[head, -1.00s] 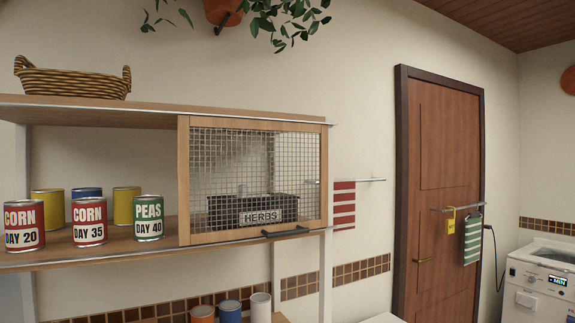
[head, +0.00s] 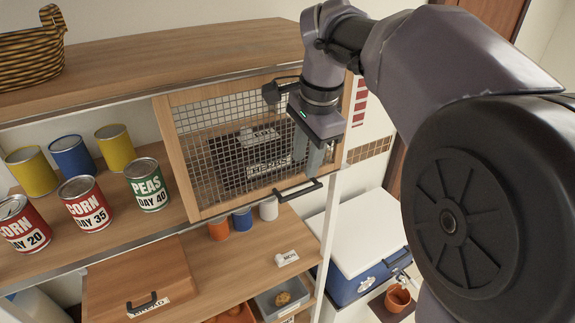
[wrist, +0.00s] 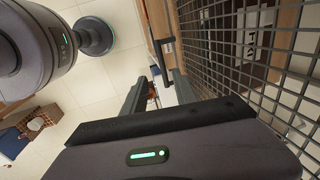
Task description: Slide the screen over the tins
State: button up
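The screen is a wood-framed wire mesh panel (head: 183,160) over the right half of the upper shelf. Its dark bar handle (head: 297,190) is at the lower right; the handle also shows in the wrist view (wrist: 163,48). The tins stand uncovered to the left: CORN DAY 20 (head: 24,224), CORN DAY 35 (head: 86,204) and PEAS DAY 40 (head: 148,185) in front, with yellow and blue tins (head: 72,156) behind. My gripper (head: 309,166) is in front of the screen's right side, just above the handle. Its fingers are apart and appear empty.
A black HERBS crate (head: 240,165) sits behind the mesh. A woven basket (head: 34,50) stands on the top board. Below are a wooden bread box (head: 140,275), small cups (head: 242,219) and a blue cooler (head: 360,245) at the right.

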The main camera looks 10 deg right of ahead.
aim_at(299, 194)
jog(key=f, duration=0.3)
jog(key=w+f, duration=0.1)
jog(key=f, duration=0.2)
jog(key=w+f, duration=0.1)
jog(key=f, duration=0.1)
jog(key=shift+a+f+b, duration=0.25)
jog(key=shift+f+b, duration=0.05)
jog(key=shift+f, duration=0.1)
jog(key=shift+w+f, duration=0.15)
jog(key=shift+f, duration=0.25)
grip_shut()
dwell(0.4)
